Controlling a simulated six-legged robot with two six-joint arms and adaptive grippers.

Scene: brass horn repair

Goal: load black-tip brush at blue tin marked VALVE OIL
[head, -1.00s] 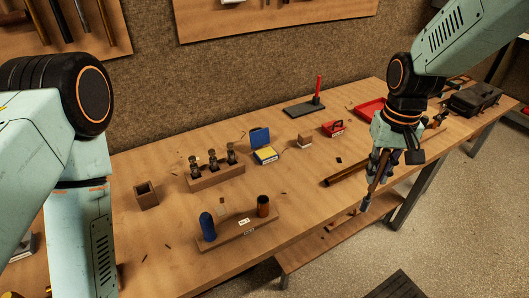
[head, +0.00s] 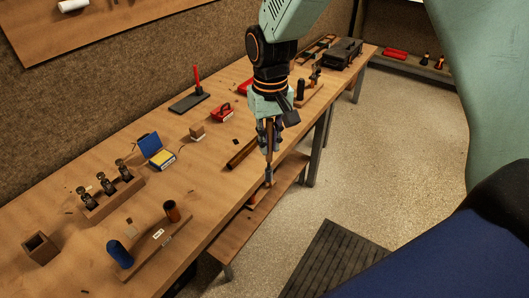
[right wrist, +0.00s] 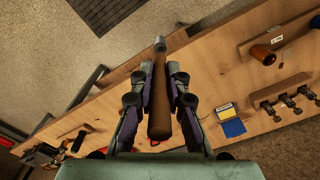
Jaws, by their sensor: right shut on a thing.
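My right gripper (head: 268,146) is shut on a slim brush (head: 269,172) with a brown handle. The brush points down over the bench's front edge, its dark tip lowest. In the right wrist view the brown handle (right wrist: 159,112) lies between the fingers, with the tip pointing away from the gripper. A blue cylindrical tin (head: 120,254) stands on a wooden holder (head: 150,250) at the lower left, well apart from the brush. Small labels on the holder are too small to read. My left gripper is out of view.
A brown cup (head: 171,211) stands on the same holder. Nearby are a rack of valves (head: 108,196), a blue-lidded box (head: 157,152), a wooden block (head: 197,132) and a square wooden cup (head: 39,248). A brown rod (head: 243,153) lies beside my right gripper.

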